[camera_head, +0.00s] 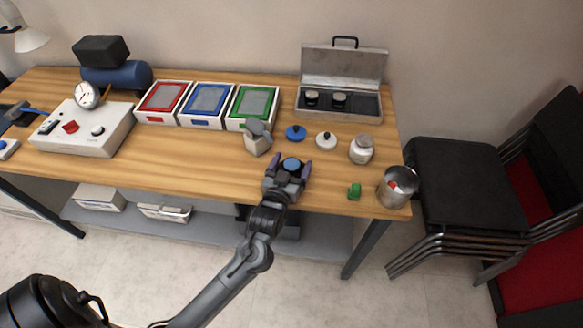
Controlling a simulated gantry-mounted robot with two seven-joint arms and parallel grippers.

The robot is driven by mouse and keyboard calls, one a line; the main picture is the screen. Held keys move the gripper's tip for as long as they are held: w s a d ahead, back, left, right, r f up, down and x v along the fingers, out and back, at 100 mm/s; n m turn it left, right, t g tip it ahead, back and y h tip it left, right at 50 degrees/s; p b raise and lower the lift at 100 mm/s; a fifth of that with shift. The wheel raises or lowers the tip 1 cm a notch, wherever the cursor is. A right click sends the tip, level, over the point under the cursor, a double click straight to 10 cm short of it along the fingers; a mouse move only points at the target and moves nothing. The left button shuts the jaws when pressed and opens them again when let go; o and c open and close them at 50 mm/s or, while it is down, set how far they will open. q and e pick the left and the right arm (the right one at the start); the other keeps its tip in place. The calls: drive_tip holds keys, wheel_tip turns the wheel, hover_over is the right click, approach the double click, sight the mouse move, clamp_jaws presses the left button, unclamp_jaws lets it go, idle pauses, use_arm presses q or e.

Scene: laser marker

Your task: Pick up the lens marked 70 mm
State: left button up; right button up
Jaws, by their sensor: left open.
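Two short black cylinders with pale tops, which look like lenses, sit in the open grey case at the back right: a left one (311,98) and a right one (339,101). Their markings are too small to read, so I cannot tell which is 70 mm. My left gripper (289,166) is open over the table's front edge, well in front of the case. A round blue-topped thing (292,164) shows between its fingers; I cannot tell whether they touch it. My right gripper is not in view.
Between gripper and case lie a blue disc (295,132), a white disc (326,141) and a grey-white object (257,138). A jar (361,149), a metal cup (397,187) and a small green item (354,191) stand right. Red, blue and green trays (251,124) line the back.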

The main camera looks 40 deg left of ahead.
use_arm(q)
drive_tip(key=c, duration=1.1)
drive_tip(key=shift+r, duration=0.15)
drive_tip(key=shift+c, duration=0.2)
